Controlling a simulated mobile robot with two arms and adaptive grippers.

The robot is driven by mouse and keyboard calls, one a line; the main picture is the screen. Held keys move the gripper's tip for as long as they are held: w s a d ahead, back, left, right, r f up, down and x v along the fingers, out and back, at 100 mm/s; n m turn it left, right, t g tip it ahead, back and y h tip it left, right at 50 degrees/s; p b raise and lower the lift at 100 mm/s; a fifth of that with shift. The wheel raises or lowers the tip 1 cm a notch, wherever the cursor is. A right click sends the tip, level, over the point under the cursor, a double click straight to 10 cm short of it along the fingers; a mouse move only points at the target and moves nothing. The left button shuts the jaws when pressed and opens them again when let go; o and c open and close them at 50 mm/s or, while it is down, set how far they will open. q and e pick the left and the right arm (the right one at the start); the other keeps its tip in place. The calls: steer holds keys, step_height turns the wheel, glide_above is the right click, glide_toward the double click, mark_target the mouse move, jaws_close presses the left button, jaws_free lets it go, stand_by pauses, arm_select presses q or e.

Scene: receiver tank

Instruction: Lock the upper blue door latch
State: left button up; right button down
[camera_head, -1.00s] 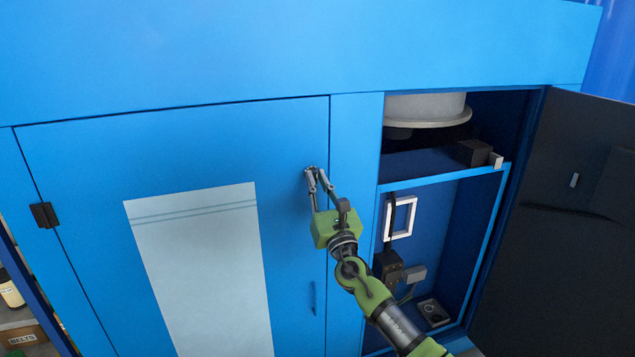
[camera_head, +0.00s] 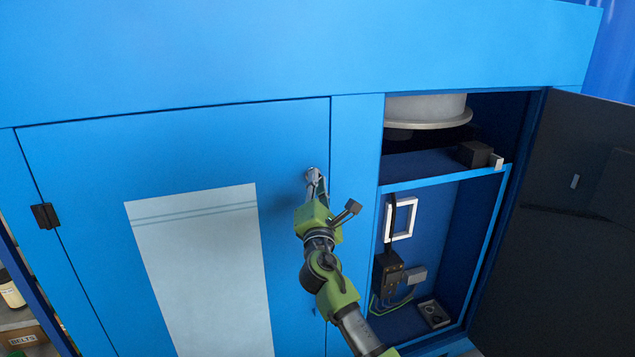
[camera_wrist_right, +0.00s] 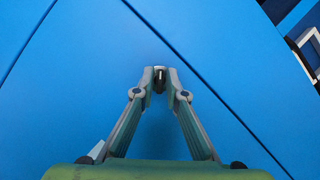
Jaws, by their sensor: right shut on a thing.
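The blue door (camera_head: 285,150) is closed flush in the cabinet front, with a pale panel on its face. The small upper latch (camera_wrist_right: 159,80) sits near the door's upper right edge and is mostly hidden by my fingertips. My right gripper (camera_head: 314,178) is at the latch, and its fingers are shut on it. In the right wrist view the two fingertips of the right gripper (camera_wrist_right: 160,76) come together around the small dark and metal latch. The latch's exact angle is hard to tell. My left gripper is not in view.
An open compartment (camera_head: 440,230) with a shelf, a white frame and dark boxes lies to the right of the door. A dark door (camera_head: 560,220) stands open at the far right. A black hinge (camera_head: 44,215) is on the left edge.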

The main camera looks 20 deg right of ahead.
steer(key=shift+r+m+g+h+p, duration=0.1)
steer(key=shift+m+g+p, duration=0.4)
steer(key=shift+m, duration=0.85)
steer(key=shift+f+m+g+h+p, duration=0.1)
steer(key=shift+m+g+p, duration=0.4)
steer(key=shift+m, duration=0.9)
steer(key=shift+r+m+g+h+p, duration=0.1)
steer(key=shift+m+g+p, duration=0.4)
steer(key=shift+m, duration=1.15)
steer(key=c, duration=2.2)
jaws_free()
steer(key=v, duration=0.7)
steer(key=shift+s+a, duration=0.1)
steer(key=shift+s, duration=0.15)
